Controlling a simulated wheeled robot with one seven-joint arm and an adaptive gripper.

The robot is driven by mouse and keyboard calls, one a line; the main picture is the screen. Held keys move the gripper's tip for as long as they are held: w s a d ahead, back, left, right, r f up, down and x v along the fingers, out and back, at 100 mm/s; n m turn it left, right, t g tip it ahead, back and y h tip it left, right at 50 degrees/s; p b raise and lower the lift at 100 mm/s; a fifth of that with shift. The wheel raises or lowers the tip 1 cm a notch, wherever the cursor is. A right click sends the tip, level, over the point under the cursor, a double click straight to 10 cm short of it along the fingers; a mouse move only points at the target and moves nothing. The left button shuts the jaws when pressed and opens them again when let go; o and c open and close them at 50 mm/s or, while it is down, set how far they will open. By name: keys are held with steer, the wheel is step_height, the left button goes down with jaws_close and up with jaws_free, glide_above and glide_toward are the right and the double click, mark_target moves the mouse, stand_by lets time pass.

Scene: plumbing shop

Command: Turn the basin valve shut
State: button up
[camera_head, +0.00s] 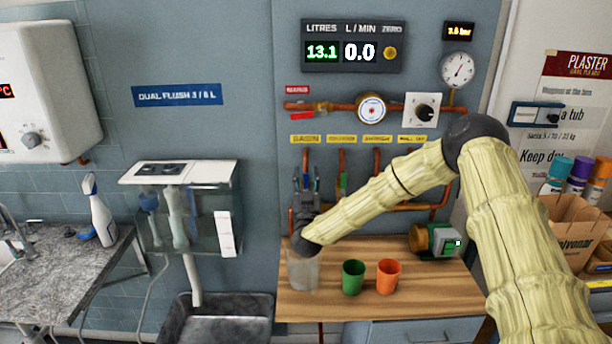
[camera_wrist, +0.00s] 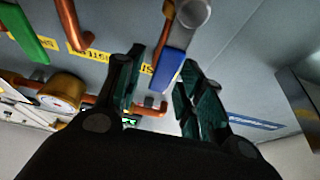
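The basin valve is a copper pipe fitting with a blue lever (camera_wrist: 167,70), under the yellow BASIN label (camera_head: 306,139) on the wall panel. In the wrist view the lever reaches into the gap between my fingers, closer to the right one. My gripper (camera_wrist: 160,90) is open around it, and I cannot tell whether a finger touches it. In the head view my gripper (camera_head: 307,182) is at the panel and hides most of this valve. The display (camera_head: 353,47) reads 13.1 litres and 0.0 L/min.
A green lever (camera_wrist: 28,36) is on the neighbouring pipe. A red-handled valve (camera_head: 302,114) and round gauge (camera_head: 371,108) sit above. Below, the wooden bench (camera_head: 330,305) holds a clear container (camera_head: 303,270), green cup (camera_head: 353,277), orange cup (camera_head: 388,276) and green pump (camera_head: 435,240).

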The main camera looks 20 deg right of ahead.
steer(key=shift+w, duration=0.1)
jaws_close()
